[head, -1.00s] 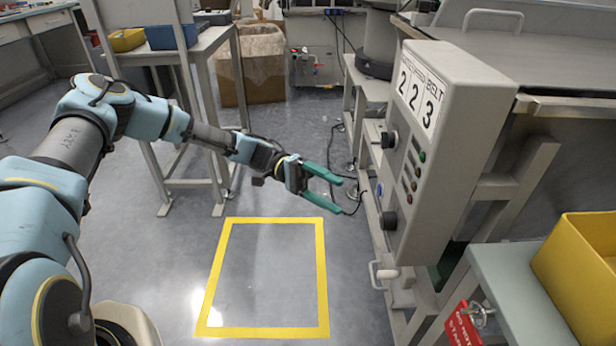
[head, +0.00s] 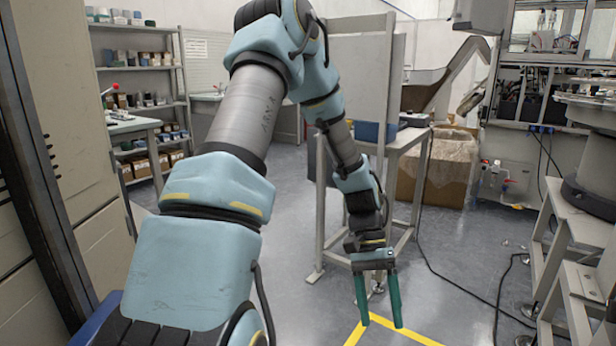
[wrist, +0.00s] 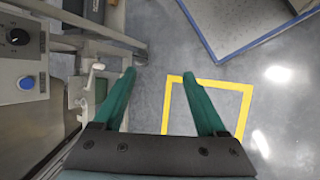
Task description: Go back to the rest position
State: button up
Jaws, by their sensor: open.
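My gripper (head: 381,326) hangs in the lower middle of the head view, its two green fingers pointing down and spread apart. It is open with nothing between the fingers. In the wrist view my gripper (wrist: 163,78) is also open and empty, with bare grey floor between the fingertips. The gripper is in free air, touching nothing that I can see.
Yellow floor tape (wrist: 233,85) marks a square below the gripper. A control panel (wrist: 22,50) with a knob and blue button is at left in the wrist view. A metal stand (head: 400,150) and a cardboard box (head: 428,180) stand behind the arm. Shelves (head: 140,70) are at back left.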

jog(key=w+a+r+n+t, duration=0.1)
jog(key=a+r+n+t, duration=0.2)
jog(key=a, duration=0.4)
jog(key=w+a+r+n+t+y, duration=0.1)
jog(key=w+a+r+n+t, duration=0.15)
jog(key=a+r, duration=0.35)
jog(key=w+a+r+n+t, duration=0.1)
jog(key=a+r+n+t, duration=0.15)
jog(key=a, duration=0.55)
notch_tip(320, 180, up, 15)
jog(key=m+p, duration=0.1)
jog(key=p, duration=1.5)
jog(key=shift+t, duration=0.3)
jog(key=shift+s+d, duration=0.1)
